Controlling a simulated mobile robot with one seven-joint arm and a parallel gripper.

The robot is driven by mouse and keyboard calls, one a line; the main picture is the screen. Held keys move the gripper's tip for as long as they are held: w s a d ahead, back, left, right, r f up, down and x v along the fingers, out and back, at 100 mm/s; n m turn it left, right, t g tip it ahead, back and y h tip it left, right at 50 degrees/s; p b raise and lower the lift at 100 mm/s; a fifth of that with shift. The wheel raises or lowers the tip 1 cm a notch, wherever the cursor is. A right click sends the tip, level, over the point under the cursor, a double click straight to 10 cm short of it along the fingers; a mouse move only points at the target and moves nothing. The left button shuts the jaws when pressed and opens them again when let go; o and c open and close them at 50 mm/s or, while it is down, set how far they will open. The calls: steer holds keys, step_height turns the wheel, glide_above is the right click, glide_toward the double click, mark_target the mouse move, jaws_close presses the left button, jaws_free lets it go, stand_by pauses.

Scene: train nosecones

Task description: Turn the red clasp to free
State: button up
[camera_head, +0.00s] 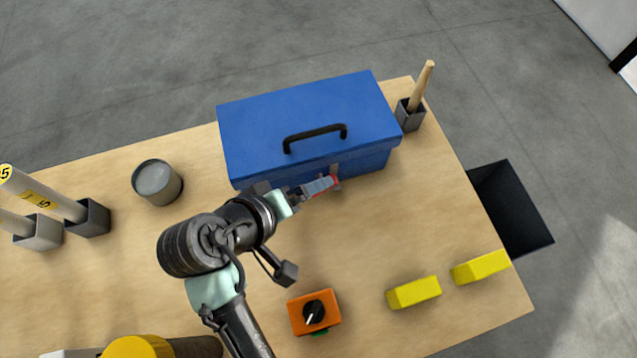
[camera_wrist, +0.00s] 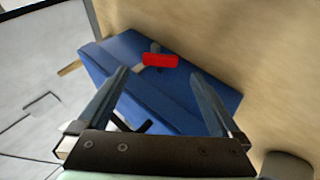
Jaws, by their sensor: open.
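The blue toolbox (camera_head: 290,105) with a black handle (camera_head: 315,133) stands at the back of the table, lid down. In the head view the red clasp (camera_head: 336,182) is mostly hidden by my gripper at the toolbox's front face. My gripper (camera_head: 326,184) is open and empty close to that face. In the wrist view, my gripper's two fingers (camera_wrist: 160,75) are spread, with the clasp ahead of and between the tips. Contact cannot be told.
An orange box with a black knob (camera_head: 314,312) and yellow blocks (camera_head: 413,292) lie toward the front. A grey can (camera_head: 157,182) stands left of the toolbox. A holder with a wooden stick (camera_head: 410,115) stands to its right. A dark bin (camera_head: 511,208) is beyond the right edge.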

steer(key=x, duration=0.7)
steer(key=shift+f, duration=0.1)
steer(key=c, duration=1.3)
